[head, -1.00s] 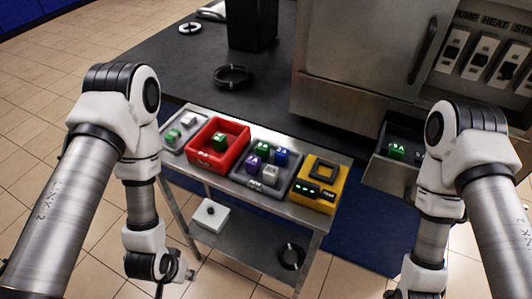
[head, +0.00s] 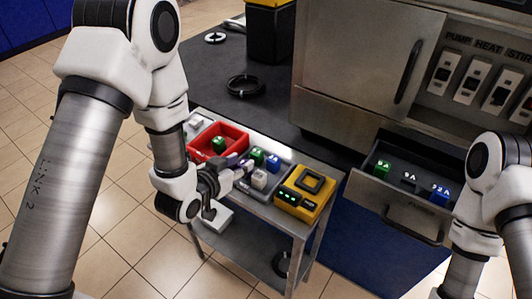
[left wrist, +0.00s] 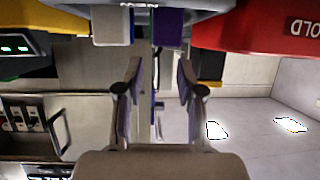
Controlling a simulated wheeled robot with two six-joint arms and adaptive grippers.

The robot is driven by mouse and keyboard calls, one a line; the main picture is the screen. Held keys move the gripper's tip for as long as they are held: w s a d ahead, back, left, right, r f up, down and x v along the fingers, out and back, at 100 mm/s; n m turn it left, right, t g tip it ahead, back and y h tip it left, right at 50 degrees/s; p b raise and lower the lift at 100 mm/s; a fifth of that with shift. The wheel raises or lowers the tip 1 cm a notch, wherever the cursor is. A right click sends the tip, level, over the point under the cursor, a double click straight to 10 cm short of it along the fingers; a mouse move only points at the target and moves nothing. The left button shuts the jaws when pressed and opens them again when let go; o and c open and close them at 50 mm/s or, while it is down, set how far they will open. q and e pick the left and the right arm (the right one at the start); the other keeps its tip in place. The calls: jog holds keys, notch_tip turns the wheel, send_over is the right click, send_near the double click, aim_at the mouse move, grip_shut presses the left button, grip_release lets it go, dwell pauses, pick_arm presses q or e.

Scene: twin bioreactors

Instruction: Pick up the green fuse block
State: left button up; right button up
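In the head view, one green fuse block (head: 257,156) stands in the grey tray (head: 262,189) on the cart, beside a blue and a white block. Another green block (head: 219,145) is in the red bin (head: 235,131), and another (head: 382,167) is in the open drawer. My left gripper (head: 240,169) is at the near side of the grey tray. In the left wrist view its fingers (left wrist: 159,78) are apart with nothing between them. A purple block (left wrist: 168,28) and a white block (left wrist: 112,26) show beyond the fingertips. My right gripper is out of view.
A yellow tester (head: 303,193) stands at the cart's right end, also seen in the left wrist view (left wrist: 60,20). The open drawer (head: 400,201) juts out to the right of the cart. A black cable coil (head: 245,86) lies on the dark bench.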

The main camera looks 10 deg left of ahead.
aim_at(256, 152)
pick_arm(q)
jog(key=x, duration=0.3)
jog(key=shift+r+p, duration=0.35)
jog(key=shift+w+d+f, duration=0.1)
jog(key=shift+w, duration=0.25)
jog(key=p+x, duration=0.1)
jog(key=x, duration=0.3)
jog(key=shift+w+d+f+p, duration=0.1)
jog(key=shift+w+f+p, duration=0.1)
jog(key=shift+p, duration=0.1)
jog(key=shift+w+f, duration=0.15)
jog(key=shift+c, duration=0.7)
grip_shut()
